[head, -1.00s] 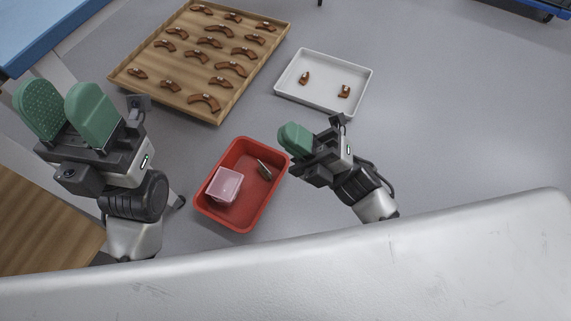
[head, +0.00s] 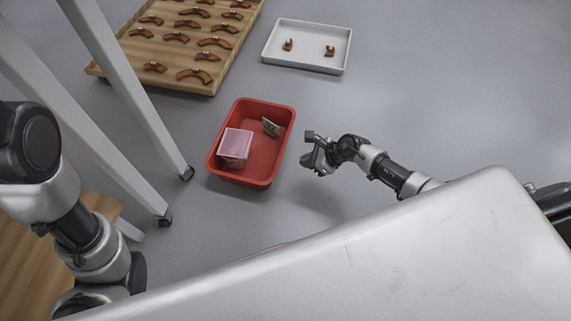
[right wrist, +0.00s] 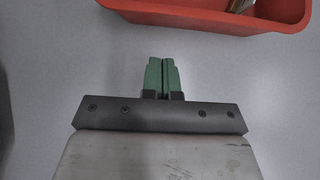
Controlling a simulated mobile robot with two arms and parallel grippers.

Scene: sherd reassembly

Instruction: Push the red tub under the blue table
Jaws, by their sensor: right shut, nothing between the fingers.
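The red tub (head: 265,165) stands on the grey floor in the middle of the head view, to the right of the table legs. It holds a pale pink lidded box (head: 236,146) and a small greyish piece (head: 270,127). Only pale legs of the blue table (head: 128,84) show now, at the left; its top is out of the picture. My right gripper (head: 306,160) is just right of the tub, a small gap away, shut and empty. In the right wrist view its green fingers (right wrist: 161,62) are together, and the tub's edge (right wrist: 205,17) lies ahead. My left gripper is out of view.
A wooden tray (head: 214,88) with several brown sherds lies behind the tub. A white tray (head: 340,66) with two sherds is at the back. Dark casters (head: 187,173) end the legs. The floor between the tub and the legs is clear.

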